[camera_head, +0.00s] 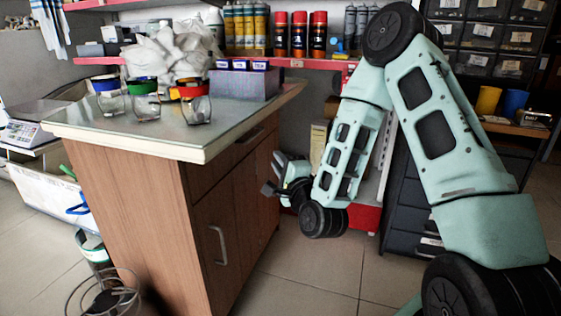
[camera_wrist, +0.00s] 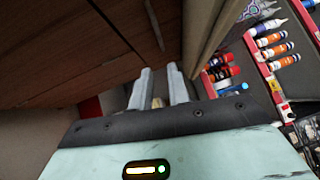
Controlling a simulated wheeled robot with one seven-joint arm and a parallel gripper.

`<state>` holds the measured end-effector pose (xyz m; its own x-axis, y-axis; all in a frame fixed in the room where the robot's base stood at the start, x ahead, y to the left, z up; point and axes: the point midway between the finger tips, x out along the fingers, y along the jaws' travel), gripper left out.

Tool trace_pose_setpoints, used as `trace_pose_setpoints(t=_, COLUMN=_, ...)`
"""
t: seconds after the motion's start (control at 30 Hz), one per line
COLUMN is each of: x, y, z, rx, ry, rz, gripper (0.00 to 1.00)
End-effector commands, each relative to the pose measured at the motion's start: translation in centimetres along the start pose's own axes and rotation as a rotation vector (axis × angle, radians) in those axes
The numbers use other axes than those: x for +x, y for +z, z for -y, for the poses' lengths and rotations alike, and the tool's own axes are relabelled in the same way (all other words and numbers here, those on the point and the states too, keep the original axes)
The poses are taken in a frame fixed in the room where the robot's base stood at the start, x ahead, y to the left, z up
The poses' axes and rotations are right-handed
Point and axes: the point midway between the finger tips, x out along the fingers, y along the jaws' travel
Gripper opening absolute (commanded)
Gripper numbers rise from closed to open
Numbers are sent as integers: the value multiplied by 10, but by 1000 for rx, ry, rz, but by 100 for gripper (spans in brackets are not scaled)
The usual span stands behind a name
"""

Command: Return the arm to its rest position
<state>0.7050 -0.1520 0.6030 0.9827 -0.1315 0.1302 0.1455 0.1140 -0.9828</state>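My pale green arm (camera_head: 432,112) is bent, rising high on the right and folding down toward the counter's right side. My gripper (camera_head: 270,172) hangs beside the wooden cabinet front, below the countertop level, pointing left. In the wrist view, its two grey fingers (camera_wrist: 159,70) stand apart with a gap between them. A small beige patch shows low in that gap; I cannot tell what it is. No held object is visible.
The wooden counter (camera_head: 150,215) stands just left of my gripper. Its top holds glass jars with coloured rims (camera_head: 145,100) and a grey box (camera_head: 245,82). Red shelves with spray cans (camera_head: 297,35) are behind. Dark drawers (camera_head: 405,205) stand behind my arm. Tiled floor (camera_head: 300,275) is open below.

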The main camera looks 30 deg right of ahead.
Motion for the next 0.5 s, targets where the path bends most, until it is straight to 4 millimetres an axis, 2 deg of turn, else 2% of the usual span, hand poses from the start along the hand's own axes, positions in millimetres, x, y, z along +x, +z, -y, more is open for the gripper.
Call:
trace_pose_setpoints(t=0.13, x=-7, y=0, z=0, rx=0, ry=0, rz=0, gripper=18)
trace_pose_setpoints(t=0.5, x=-7, y=0, z=0, rx=0, ry=0, rz=0, gripper=18)
